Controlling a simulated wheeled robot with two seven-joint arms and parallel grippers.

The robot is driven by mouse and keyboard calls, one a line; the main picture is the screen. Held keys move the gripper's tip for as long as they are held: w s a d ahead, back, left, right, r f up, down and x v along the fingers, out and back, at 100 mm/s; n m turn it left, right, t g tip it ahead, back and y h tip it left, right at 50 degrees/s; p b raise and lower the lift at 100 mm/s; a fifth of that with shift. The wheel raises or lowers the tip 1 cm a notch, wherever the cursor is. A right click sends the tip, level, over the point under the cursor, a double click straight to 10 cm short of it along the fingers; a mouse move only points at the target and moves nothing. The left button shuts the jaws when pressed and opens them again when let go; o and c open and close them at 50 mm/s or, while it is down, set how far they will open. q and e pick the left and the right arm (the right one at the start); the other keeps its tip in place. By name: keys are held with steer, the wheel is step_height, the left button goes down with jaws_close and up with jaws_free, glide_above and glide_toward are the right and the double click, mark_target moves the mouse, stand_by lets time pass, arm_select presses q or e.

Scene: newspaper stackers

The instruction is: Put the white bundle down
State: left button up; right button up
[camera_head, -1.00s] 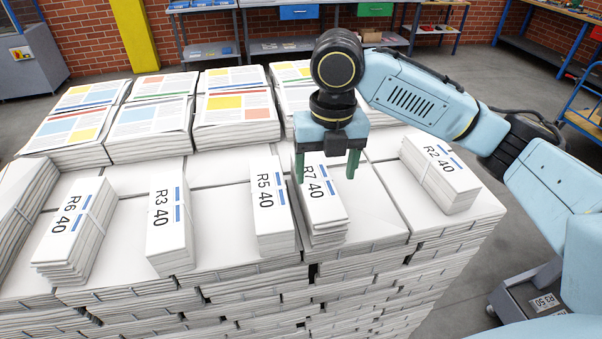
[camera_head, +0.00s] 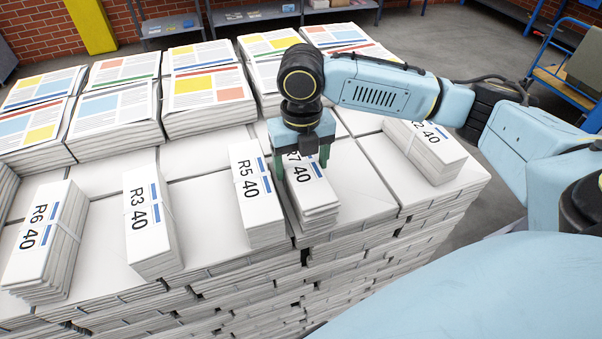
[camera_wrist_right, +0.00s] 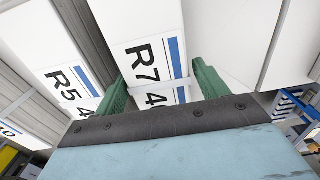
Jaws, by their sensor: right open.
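The white bundle labelled R7 40 (camera_head: 316,196) lies on top of the large newspaper stack, right beside the R5 40 bundle (camera_head: 258,205). My right gripper (camera_head: 302,171) is over its far end, with the green fingers apart, one on each side of it. In the right wrist view the R7 40 bundle (camera_wrist_right: 140,18) lies between the open fingers (camera_wrist_right: 158,72). Small gaps seem to show beside it, but I cannot tell whether a finger touches it. The gripper hides part of its label. My left gripper is not in view.
More white bundles lie in the row: R6 40 (camera_head: 45,240), R3 40 (camera_head: 150,225) and one ending in 2 40 (camera_head: 428,150), partly behind my right arm. Piles with coloured front pages (camera_head: 210,95) stand behind. Bare stack top (camera_head: 362,190) shows right of R7 40.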

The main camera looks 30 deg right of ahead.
step_height(320, 180, down, 4)
steer(key=shift+s+a+r, duration=0.1)
steer(key=shift+r, duration=0.05)
steer(key=c, duration=1.4)
steer(key=shift+r, duration=0.15)
jaws_close()
